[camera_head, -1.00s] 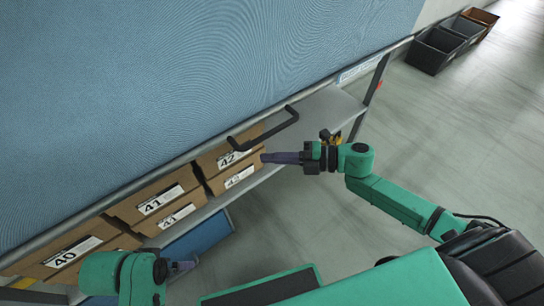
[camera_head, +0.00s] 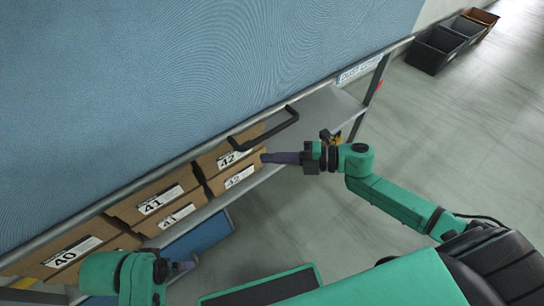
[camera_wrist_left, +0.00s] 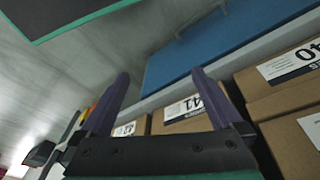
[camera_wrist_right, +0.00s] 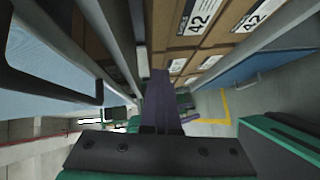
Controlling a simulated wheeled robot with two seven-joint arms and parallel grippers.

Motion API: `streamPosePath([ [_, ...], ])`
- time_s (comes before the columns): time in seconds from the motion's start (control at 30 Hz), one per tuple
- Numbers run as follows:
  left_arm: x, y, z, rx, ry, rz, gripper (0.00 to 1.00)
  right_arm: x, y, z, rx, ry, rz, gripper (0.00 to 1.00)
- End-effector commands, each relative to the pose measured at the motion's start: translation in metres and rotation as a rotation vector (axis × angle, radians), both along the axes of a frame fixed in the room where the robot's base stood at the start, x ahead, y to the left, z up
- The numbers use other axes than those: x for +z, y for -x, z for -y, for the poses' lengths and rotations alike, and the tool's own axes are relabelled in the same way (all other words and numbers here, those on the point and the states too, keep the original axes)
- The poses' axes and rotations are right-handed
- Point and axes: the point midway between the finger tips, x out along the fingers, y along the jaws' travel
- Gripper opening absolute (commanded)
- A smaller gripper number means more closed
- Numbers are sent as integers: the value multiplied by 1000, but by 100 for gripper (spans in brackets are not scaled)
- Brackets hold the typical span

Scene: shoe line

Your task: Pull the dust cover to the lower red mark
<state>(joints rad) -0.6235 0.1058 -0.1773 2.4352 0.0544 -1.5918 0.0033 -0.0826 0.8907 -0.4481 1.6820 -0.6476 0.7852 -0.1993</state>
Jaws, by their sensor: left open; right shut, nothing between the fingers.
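The blue dust cover (camera_head: 180,90) hangs over the upper part of the rack in the head view, with a grey bar along its lower edge. A black handle (camera_head: 270,131) sticks out from that bar; it also shows at the left of the right wrist view (camera_wrist_right: 50,88). A small red mark (camera_head: 379,86) shows on the rack's right post. My right gripper (camera_head: 266,158) is shut and empty, just below the handle and apart from it, in front of the size 42 boxes. My left gripper (camera_head: 192,265) is open and empty, low in front of the size 41 boxes.
Cardboard shoe boxes (camera_head: 155,200) stand on the rack's shelves below the cover. A blue panel (camera_head: 200,236) lies low beneath them. Several open bins (camera_head: 436,49) stand on the floor at the upper right.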

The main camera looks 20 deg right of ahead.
Motion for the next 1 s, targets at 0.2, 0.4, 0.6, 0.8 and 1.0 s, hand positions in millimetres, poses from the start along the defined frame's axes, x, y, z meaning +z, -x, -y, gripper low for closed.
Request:
streamPosePath([
  [0.2,0,0,0,0,0,0,100,0,0,0,0,0,0,39],
  [0.4,0,0,0,0,0,0,100,0,0,0,0,0,0,47],
  [0.6,1,0,0,0,-1,-2,100,1,2,5,0,0,-2,47],
  [0.8,-3,4,-9,17,-28,-49,100,7,19,45,-2,5,-7,47],
  [1.0,-37,-2,-10,27,-38,-56,100,17,42,99,-2,3,-6,47],
])
